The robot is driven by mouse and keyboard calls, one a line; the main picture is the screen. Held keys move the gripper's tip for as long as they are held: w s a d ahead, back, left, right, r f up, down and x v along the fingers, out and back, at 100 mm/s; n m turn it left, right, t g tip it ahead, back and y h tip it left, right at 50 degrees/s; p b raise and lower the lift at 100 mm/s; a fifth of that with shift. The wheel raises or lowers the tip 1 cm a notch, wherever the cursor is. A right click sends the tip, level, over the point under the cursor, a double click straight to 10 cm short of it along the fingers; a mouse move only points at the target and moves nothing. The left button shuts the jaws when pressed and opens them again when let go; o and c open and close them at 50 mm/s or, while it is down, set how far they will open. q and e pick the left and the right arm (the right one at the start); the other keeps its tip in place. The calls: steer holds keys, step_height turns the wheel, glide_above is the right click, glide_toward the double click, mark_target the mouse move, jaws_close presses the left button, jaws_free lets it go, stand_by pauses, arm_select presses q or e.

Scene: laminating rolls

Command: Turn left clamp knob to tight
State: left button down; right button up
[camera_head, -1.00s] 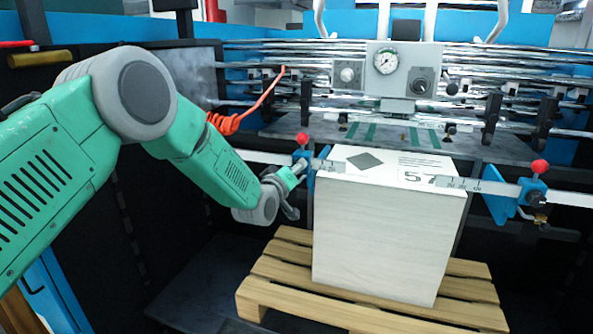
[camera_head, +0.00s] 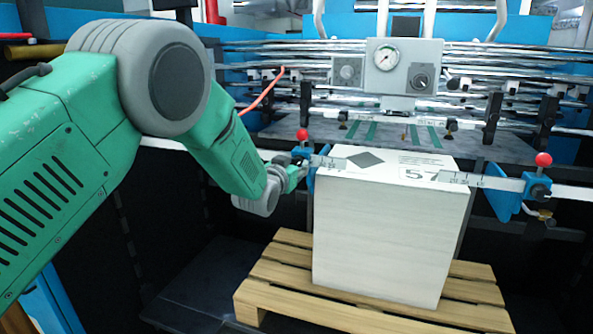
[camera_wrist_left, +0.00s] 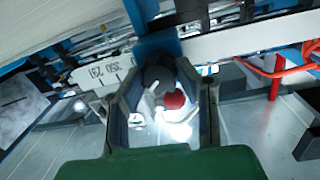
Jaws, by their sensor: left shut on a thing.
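The left clamp is blue with a red ball (camera_head: 302,135) on top, beside the upper left edge of a white box (camera_head: 385,235). My left gripper (camera_head: 299,170) is at this clamp, and the arm and fingers hide its knob in the head view. In the left wrist view the dark clamp knob (camera_wrist_left: 158,76) sits between the two fingers of the gripper (camera_wrist_left: 163,92), which is shut on it. The red ball (camera_wrist_left: 174,100) also shows between the fingers there. The knob's turn angle cannot be read. My right gripper is not in view.
The box stands on a wooden pallet (camera_head: 282,285). A matching right clamp with a red ball (camera_head: 543,160) is at the box's right. A ruler bar (camera_head: 510,184) runs to it. A gauge panel (camera_head: 404,66) and metal rollers stand behind. A red hose (camera_head: 263,96) hangs behind my left arm.

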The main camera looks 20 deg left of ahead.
arm_select(q)
steer(key=m+b, duration=0.1)
steer(key=m, duration=0.1)
steer(key=m+b, duration=0.1)
steer(key=m, duration=0.1)
steer(key=f+m+b, duration=0.1)
steer(key=m, duration=0.1)
steer(key=shift+s+y, duration=0.1)
steer(key=shift+y, duration=0.2)
steer(key=shift+d, duration=0.1)
stand_by(0.3)
steer(key=c, duration=1.2)
jaws_free()
steer(key=shift+r, duration=0.2)
steer(key=shift+r, duration=0.1)
steer(key=shift+r, duration=0.2)
step_height(320, 180, up, 8)
steer(key=shift+r, duration=0.65)
